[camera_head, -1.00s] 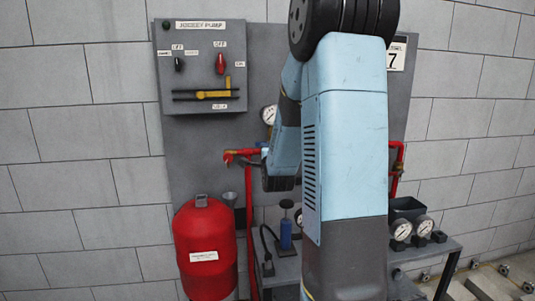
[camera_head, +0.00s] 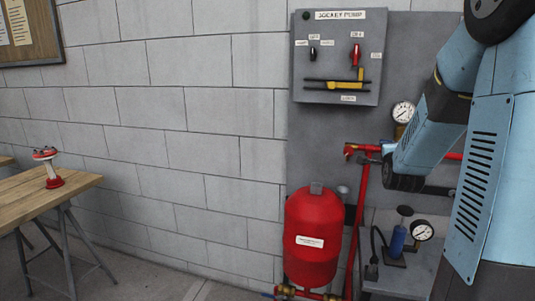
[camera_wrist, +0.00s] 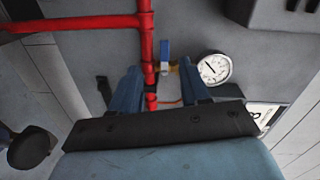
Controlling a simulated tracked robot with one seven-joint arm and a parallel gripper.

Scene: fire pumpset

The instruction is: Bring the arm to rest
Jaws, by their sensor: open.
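My arm (camera_head: 430,130) is bent at the right edge of the head view, in front of the grey pump panel. My gripper (camera_wrist: 159,68) shows in the wrist view as two blue fingers standing apart with nothing held between them. Beyond the fingers are a red vertical pipe (camera_wrist: 146,45), a small blue valve handle (camera_wrist: 165,48) and a round white gauge (camera_wrist: 215,69). I cannot tell whether the fingers touch the pipe. In the head view the fingers are not visible.
A red tank (camera_head: 312,250) stands below the jockey pump box (camera_head: 338,85). A grey bench (camera_head: 400,272) carries a blue hand pump (camera_head: 398,241) and a gauge (camera_head: 422,231). A wooden table (camera_head: 22,200) with a red-and-white item (camera_head: 50,168) is at left. Floor between is clear.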

